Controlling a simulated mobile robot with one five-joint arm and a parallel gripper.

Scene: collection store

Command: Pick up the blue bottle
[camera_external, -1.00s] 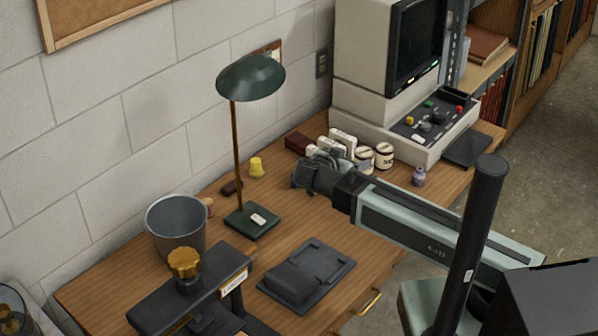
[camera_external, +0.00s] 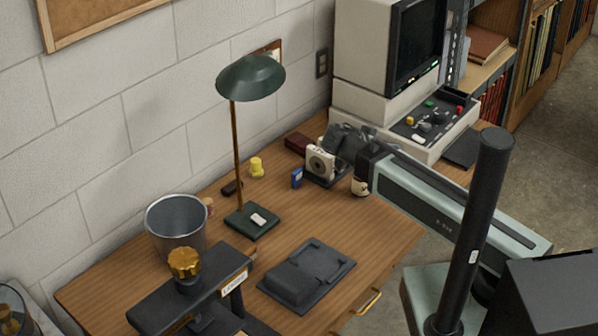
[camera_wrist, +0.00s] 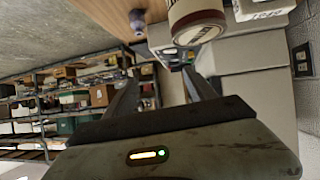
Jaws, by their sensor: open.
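My gripper (camera_external: 350,143) is raised over the back right part of the desk, in front of the computer. In the wrist view my gripper (camera_wrist: 161,75) has its two fingers apart with nothing held between them.
A jar (camera_wrist: 196,20) with a reddish-brown band shows close to the bottle; a jar (camera_external: 360,186) stands beside my arm. The computer's control panel (camera_external: 428,122) is behind. The desk front is clear around the black tray (camera_external: 307,274).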

